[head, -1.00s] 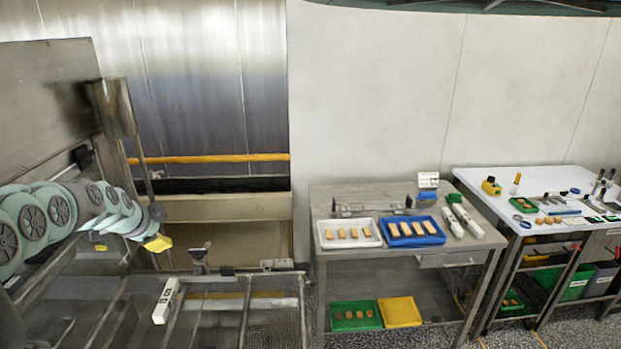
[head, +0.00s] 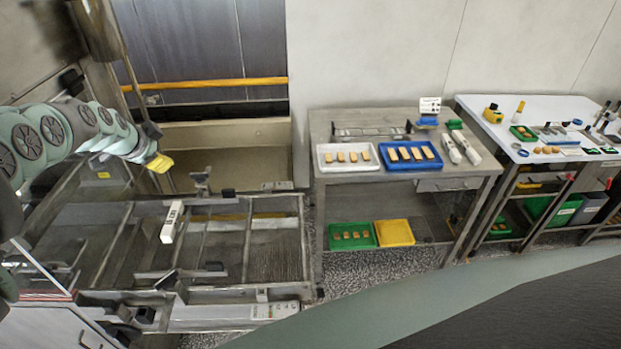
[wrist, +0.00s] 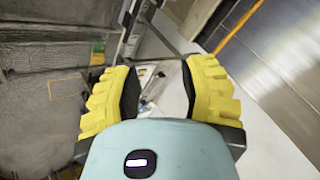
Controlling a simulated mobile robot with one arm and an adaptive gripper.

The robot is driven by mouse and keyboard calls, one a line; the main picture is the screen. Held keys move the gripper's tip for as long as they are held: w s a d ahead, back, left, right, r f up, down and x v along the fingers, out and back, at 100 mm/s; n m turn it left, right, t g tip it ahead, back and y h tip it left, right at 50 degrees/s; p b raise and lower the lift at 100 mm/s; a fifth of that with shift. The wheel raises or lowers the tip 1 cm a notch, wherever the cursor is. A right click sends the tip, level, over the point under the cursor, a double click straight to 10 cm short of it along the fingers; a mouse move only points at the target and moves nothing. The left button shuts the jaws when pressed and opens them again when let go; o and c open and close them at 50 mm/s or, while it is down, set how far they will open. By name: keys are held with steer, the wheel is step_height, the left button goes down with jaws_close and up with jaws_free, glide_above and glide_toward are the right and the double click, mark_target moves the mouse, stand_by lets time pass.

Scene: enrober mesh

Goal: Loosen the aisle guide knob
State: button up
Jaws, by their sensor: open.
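My gripper (head: 159,163) reaches in from the left in the head view, over the far left part of the metal conveyor frame (head: 303,235). In the wrist view its two yellow ribbed fingers (wrist: 158,95) are wide apart with nothing between them. A small clamp-like fitting (head: 201,181) stands on the frame's far side, right of my gripper and apart from it. Another dark fitting (head: 166,280) sits on the near side, by a guide bar. I cannot tell which of these fittings carries the aisle guide knob. No knob shows clearly in the wrist view.
A white block (head: 172,222) lies across the frame. To the right stand a steel table (head: 330,195) with white (head: 322,163) and blue (head: 384,163) trays, and a white-topped table (head: 480,112). Speckled floor lies between frame and steel table. A yellow bar (head: 215,84) runs behind.

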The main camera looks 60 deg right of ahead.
steer(key=s+a+f+n+g+y, duration=0.1)
steer(key=s+a+f+g+y, duration=0.2)
steer(key=s+a+f, duration=0.25)
steer(key=n+g+y+b, duration=0.1)
steer(key=g+y+b, duration=0.1)
steer(key=y, duration=0.2)
glide_toward(165, 278)
steer(key=f+b, duration=0.1)
steer(key=b, duration=0.3)
steer(key=shift+s+f+b, duration=0.2)
steer(key=shift+f+b, duration=0.15)
steer(key=shift+f, duration=0.05)
steer(key=shift+d+f, duration=0.2)
steer(key=shift+f, duration=0.55)
steer(key=shift+a+f, duration=0.15)
steer(key=shift+f, duration=3.15)
jaws_close()
steer(key=shift+w, duration=0.1)
